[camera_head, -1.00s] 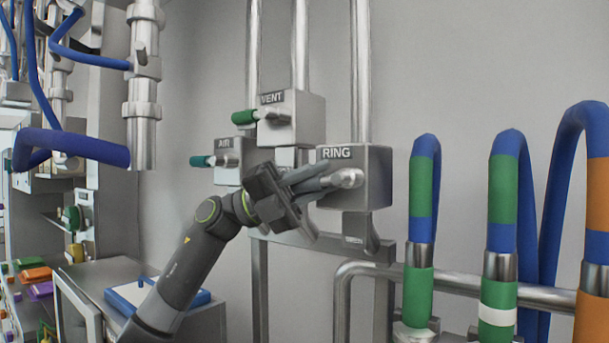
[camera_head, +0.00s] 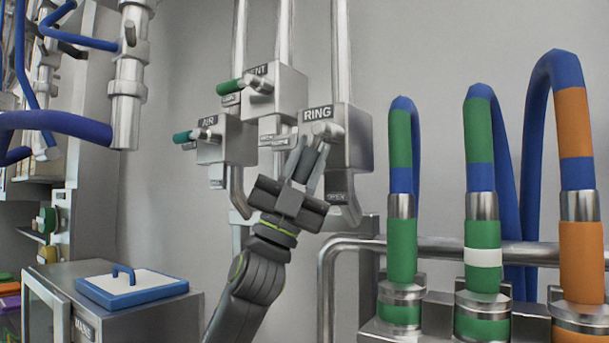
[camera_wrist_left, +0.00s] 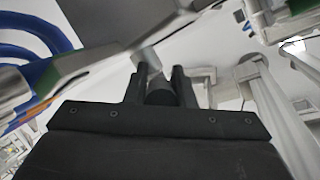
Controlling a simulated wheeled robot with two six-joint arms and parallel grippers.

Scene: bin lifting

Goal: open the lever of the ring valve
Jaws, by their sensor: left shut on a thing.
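The ring valve (camera_head: 357,141) is a grey metal box marked RING, on a steel pipe in the middle of the head view. Its lever (camera_head: 308,164) has a dark handle that hangs down and slightly left from the round metal hub. My left gripper (camera_head: 310,158) comes up from below and is shut on the lever handle, which shows between its two fingers. In the left wrist view the dark handle (camera_wrist_left: 160,94) also sits between the fingers. The fingers hide part of the handle. My right gripper is in neither view.
The vent valve (camera_head: 287,95) and the air valve (camera_head: 226,142), with green and teal handles pointing left, stand left of the ring valve. Green, blue and orange banded hoses (camera_head: 482,150) stand to the right. A blue-edged lid (camera_head: 130,288) lies on a cabinet at lower left.

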